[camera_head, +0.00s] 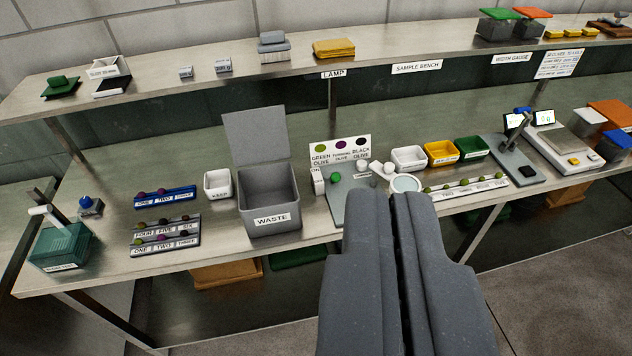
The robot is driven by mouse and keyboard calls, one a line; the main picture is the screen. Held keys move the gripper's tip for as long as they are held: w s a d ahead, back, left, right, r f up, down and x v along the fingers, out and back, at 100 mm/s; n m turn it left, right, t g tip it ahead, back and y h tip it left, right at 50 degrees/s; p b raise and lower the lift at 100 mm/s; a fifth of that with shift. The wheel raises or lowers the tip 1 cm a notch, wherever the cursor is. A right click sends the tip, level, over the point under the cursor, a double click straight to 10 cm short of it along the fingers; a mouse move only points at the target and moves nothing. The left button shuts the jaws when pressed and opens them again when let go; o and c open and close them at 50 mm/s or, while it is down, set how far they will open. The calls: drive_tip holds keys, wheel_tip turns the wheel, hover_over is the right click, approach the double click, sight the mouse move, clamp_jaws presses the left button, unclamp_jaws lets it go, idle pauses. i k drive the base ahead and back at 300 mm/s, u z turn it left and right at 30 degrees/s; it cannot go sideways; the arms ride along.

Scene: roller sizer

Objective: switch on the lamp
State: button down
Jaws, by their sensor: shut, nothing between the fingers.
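A "LAMP" label (333,74) is on the front edge of the upper shelf. Below it on the bench is a grey base plate (349,204) with a green round knob or button (337,177), white rounded parts (377,167) and a pale round disc or lens (405,183). This looks like the lamp, but I cannot tell for sure, nor whether it is lit. My gripper (391,195) is shut and empty, in front of the bench in the picture. Its fingers cover part of the plate's right side and the area below the disc.
A grey open "WASTE" bin (270,198) with a raised lid stands left of the plate. White (408,159), yellow (441,153) and green trays (472,148) stand behind and right. A numbered olive strip (465,190) lies right of my fingers. The upper shelf (400,48) runs behind.

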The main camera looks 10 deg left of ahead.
sight(334, 176)
drive_tip(key=u, duration=0.1)
drive_tip(key=i, duration=1)
drive_tip(key=z, duration=0.05)
